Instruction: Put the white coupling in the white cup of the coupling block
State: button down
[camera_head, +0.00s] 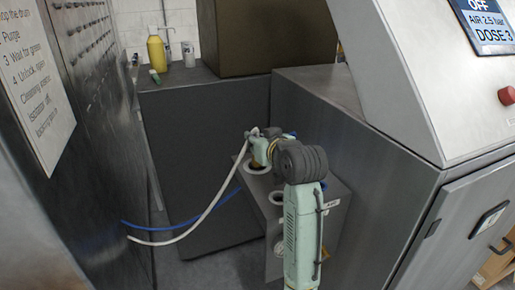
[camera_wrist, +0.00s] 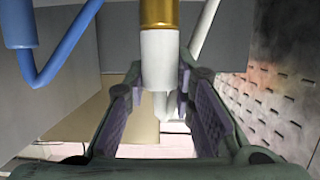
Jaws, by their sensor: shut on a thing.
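My gripper (camera_head: 262,148) is over the far end of the grey coupling block (camera_head: 334,226). In the wrist view my gripper (camera_wrist: 160,88) is shut on the white coupling (camera_wrist: 159,58), which has a brass-coloured section (camera_wrist: 157,12) and sits between the fingertips. A white hose (camera_head: 205,214) runs from the left wall up to the gripper. Round cups show in the block's top: one (camera_head: 257,170) just below the gripper, another (camera_head: 276,198) nearer, partly behind my arm. I cannot tell which cup is white, or whether the coupling touches one.
A blue coupling (camera_wrist: 18,25) with a blue hose (camera_wrist: 45,72) is at the wrist view's upper left. The washer cabinet (camera_head: 390,150) stands close on the right and a perforated panel (camera_head: 95,130) on the left. A yellow bottle (camera_head: 157,53) stands on the back counter.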

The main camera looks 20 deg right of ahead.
aim_at(258, 165)
jog(key=shift+s+f, duration=0.1)
jog(key=shift+f, duration=1.45)
jog(key=shift+f, duration=0.15)
jog(key=c, duration=1.4)
grip_release()
jog(key=shift+o, duration=0.2)
jog(key=shift+s+r, duration=0.15)
jog(key=shift+r, duration=0.05)
jog(key=b+v, duration=0.1)
jog(key=v, duration=1)
jog(key=shift+s+r, duration=0.1)
jog(key=shift+s, duration=0.25)
